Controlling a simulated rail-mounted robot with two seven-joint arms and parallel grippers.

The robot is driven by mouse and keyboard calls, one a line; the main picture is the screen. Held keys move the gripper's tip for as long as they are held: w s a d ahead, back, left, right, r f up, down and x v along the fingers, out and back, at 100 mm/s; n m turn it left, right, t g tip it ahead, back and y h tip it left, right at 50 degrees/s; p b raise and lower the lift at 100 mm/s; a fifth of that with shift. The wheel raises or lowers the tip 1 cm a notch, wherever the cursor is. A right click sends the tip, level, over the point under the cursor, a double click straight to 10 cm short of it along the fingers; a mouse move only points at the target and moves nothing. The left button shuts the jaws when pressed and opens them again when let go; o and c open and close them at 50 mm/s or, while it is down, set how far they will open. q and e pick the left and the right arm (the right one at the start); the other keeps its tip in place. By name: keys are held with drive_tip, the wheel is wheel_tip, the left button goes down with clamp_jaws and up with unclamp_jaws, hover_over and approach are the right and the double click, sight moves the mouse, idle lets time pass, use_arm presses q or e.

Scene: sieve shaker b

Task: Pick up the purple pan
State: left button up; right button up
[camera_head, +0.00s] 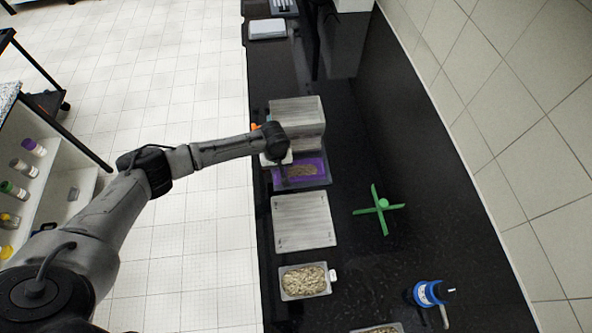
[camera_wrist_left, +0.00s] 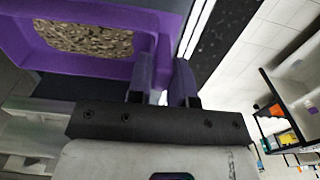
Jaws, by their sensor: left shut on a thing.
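The purple pan (camera_head: 321,168) holds brown grainy material and sits on the black bench, in front of a grey box-like device. In the left wrist view the pan (camera_wrist_left: 95,65) fills the upper left, with the grains inside it. My left gripper (camera_head: 282,172) reaches in from the left to the pan's left side. In the wrist view its two dark fingers (camera_wrist_left: 163,78) are shut on the pan's edge. The exact contact is partly hidden by the fingers. My right gripper is not in view.
The grey device (camera_head: 297,108) stands just behind the pan. A grey plate (camera_head: 303,221) lies in front of it, then a pan of pale grains (camera_head: 282,282). Bench between is clear.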

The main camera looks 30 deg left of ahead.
use_arm(q)
clamp_jaws()
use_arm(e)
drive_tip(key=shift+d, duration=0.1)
use_arm(q)
drive_tip(key=shift+r, duration=0.1)
drive_tip(key=shift+r, duration=0.55)
drive_tip(key=r, duration=0.1)
drive_tip(key=d+r, duration=0.1)
drive_tip(key=r, duration=0.1)
drive_tip(key=shift+r, duration=0.15)
drive_tip(key=d+r, duration=0.6)
drive_tip(key=d, duration=0.4)
drive_tip(key=shift+d+r, duration=0.25)
drive_tip(key=shift+d, duration=0.1)
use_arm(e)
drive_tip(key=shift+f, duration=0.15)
use_arm(q)
drive_tip(key=shift+w, duration=0.1)
